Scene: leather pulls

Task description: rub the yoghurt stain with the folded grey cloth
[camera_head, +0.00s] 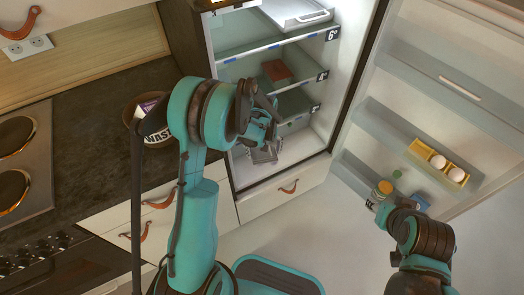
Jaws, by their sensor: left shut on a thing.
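My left gripper (265,140) reaches into the lower part of the open fridge. It is shut on the folded grey cloth (264,156), which shows just below the fingers, low in the fridge near its front. I cannot tell whether the cloth touches the surface under it. I cannot make out the yoghurt stain; my gripper and the cloth cover part of that area. My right gripper (388,208) is at the lower right, near the open fridge door; its fingers are too small and dark to read.
The fridge door (440,95) stands open at the right, with eggs in a yellow holder (439,162) and a jar (383,188) in its racks. Inside are glass shelves (270,48) and a red-brown box (277,70).

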